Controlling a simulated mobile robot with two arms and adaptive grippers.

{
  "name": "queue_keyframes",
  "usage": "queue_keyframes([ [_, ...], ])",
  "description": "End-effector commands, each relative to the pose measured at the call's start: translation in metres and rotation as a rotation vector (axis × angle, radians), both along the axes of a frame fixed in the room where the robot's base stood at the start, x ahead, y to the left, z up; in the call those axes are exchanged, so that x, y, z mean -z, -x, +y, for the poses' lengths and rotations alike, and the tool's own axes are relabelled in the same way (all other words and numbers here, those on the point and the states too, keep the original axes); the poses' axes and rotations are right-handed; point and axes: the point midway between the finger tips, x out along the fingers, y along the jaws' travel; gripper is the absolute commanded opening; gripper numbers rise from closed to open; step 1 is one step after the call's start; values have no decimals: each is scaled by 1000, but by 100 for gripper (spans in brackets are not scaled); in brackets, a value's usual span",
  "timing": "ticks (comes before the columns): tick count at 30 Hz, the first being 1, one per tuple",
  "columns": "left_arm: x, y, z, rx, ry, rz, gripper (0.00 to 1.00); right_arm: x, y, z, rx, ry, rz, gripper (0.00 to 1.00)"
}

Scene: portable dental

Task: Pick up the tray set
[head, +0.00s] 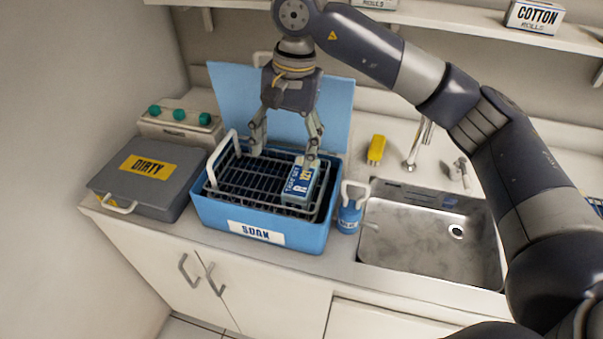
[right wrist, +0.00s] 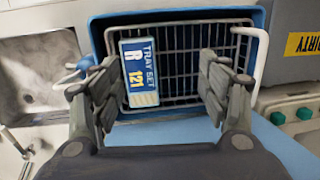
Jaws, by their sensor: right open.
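The tray set (head: 299,180) is a small blue and white box with a label. It lies on a wire rack inside the blue SOAK tub (head: 265,219), toward the tub's right side. In the right wrist view the tray set (right wrist: 139,73) reads "TRAY SET R 121" and lies between the fingers, close to the left one. My right gripper (head: 284,152) points down over the tub with its fingers spread; it also shows in the right wrist view (right wrist: 160,88). Whether a finger touches the tray set, I cannot tell. My left gripper is not in view.
A grey DIRTY box (head: 122,186) stands left of the tub. A blue bottle (head: 349,216) stands close to the tub's right side, beside the sink (head: 425,240). The tub's blue lid (head: 228,92) stands open behind. The rack (head: 240,176) has raised white handles.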

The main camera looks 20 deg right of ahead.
Motion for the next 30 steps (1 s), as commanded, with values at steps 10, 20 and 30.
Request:
queue_keyframes([
  [10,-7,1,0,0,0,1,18,9,-6,-39,2,140,-11,69],
  [20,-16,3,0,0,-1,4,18,43,-6,-38,2,135,-15,69],
  [30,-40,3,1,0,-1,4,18,84,-7,-35,3,134,-13,69],
])
